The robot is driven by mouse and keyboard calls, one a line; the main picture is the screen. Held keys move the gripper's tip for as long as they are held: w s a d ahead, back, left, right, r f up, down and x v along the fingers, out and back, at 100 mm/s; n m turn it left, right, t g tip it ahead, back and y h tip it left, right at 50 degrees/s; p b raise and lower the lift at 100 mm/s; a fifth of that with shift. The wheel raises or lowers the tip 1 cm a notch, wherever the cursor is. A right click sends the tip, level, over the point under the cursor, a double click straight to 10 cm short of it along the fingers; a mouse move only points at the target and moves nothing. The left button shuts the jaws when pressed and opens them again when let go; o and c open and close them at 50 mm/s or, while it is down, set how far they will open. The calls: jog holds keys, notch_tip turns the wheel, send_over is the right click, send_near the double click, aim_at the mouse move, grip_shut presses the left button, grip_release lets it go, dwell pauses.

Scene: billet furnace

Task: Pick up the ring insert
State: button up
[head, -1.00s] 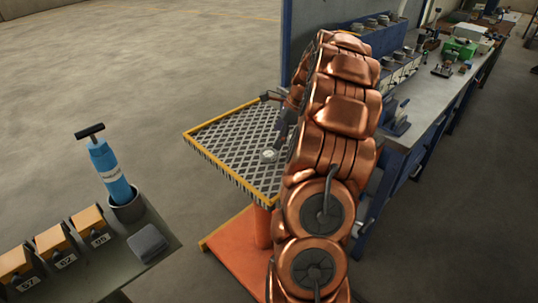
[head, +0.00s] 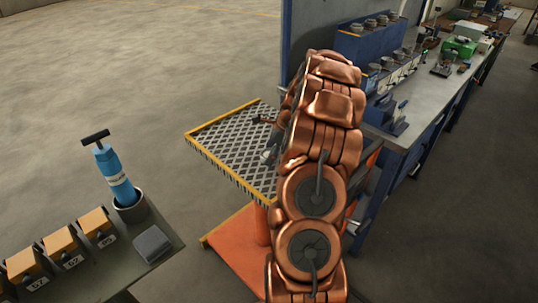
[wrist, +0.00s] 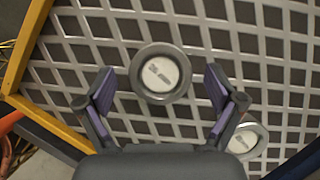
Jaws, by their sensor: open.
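A round grey ring insert (wrist: 160,73) with a pale, marked centre lies on the grated tabletop (wrist: 105,27) in the wrist view. A second similar ring (wrist: 247,140) lies lower right, partly hidden behind my right finger. My gripper (wrist: 160,90) is open above the table, its two purple-padded fingers spread either side of the first ring. The fingers are apart from it and nothing is held. In the head view my copper-coloured arm hides much of the grated table (head: 222,138), and the ring is hard to make out there.
The table has a yellow rim and an orange base (head: 232,240). A blue workbench (head: 398,140) with racks of rings stands behind, right of my arm. At lower left, a dark bench (head: 165,262) holds orange numbered blocks and a blue cylinder (head: 117,178).

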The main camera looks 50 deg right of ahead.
jog(key=c, duration=1.7)
jog(key=shift+c, duration=0.2)
jog(key=shift+r, duration=0.15)
